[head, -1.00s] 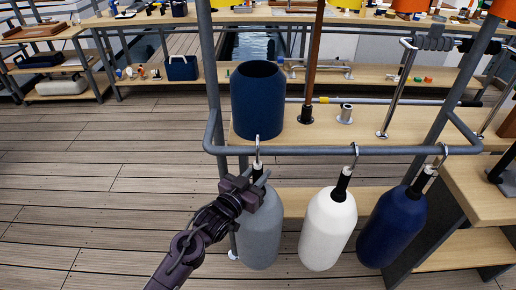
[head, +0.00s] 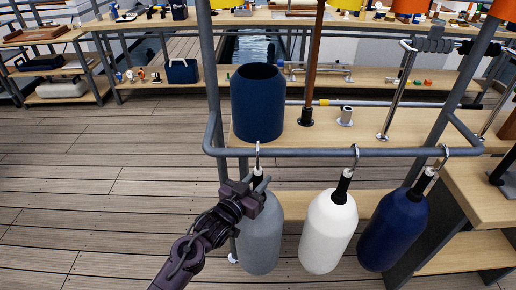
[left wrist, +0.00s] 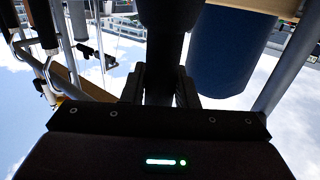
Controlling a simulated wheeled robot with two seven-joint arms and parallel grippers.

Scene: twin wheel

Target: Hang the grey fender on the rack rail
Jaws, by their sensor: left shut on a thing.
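The grey fender (head: 260,240) hangs upright below the rack rail (head: 310,152), at the left end of the row. Its metal hook (head: 257,158) overlaps the rail in the head view; I cannot tell whether it bears on the rail. My left gripper (head: 257,186) is shut on the fender's black neck, just below the rail, and hides part of it. In the left wrist view a dark shape, seemingly the neck (left wrist: 163,75), stands between the fingers. My right gripper is not in view.
A white fender (head: 328,232) and a navy fender (head: 392,230) hang from hooks on the same rail, to the right. A dark blue cylindrical bin (head: 257,105) stands on the rack shelf behind the rail. A wooden bench (head: 480,190) is at the right. Deck to the left is clear.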

